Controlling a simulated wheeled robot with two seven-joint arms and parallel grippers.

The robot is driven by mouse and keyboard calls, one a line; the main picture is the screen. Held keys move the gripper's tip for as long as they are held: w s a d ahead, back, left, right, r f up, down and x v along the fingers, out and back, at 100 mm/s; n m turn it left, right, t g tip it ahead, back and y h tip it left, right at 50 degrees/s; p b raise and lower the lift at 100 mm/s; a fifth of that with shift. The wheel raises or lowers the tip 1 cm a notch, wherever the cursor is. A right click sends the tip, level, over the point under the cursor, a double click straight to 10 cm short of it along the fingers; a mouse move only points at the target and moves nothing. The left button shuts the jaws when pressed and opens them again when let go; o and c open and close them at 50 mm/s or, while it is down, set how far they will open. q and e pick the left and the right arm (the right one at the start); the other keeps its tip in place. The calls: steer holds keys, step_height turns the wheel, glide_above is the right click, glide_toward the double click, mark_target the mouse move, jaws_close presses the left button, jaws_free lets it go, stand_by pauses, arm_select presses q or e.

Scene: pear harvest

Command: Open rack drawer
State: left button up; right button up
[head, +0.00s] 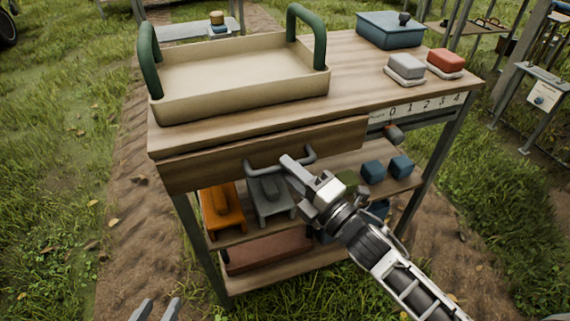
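The rack is a wooden-topped bench with a drawer (210,170) under its top. The drawer front looks closed or nearly so, with a thin dark line above it. A grey bar handle (262,170) is fixed to the front. My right gripper (291,164) reaches in from the lower right, with a finger at the right part of the handle. Its finger overlaps the bar in the picture; whether it grips the bar, I cannot tell. My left gripper (155,311) shows only two fingertips at the bottom edge, apart and empty, away from the rack.
On top stand a cream tray (225,102) with green handles, a blue box (390,32), and a grey (405,68) and a red block (445,61). Lower shelves hold an orange tool (221,207), a grey one and blue blocks (400,166). Grass lies open at left.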

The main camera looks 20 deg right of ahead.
steer(key=shift+x, duration=1)
jaws_close()
steer(key=shift+s, duration=0.1)
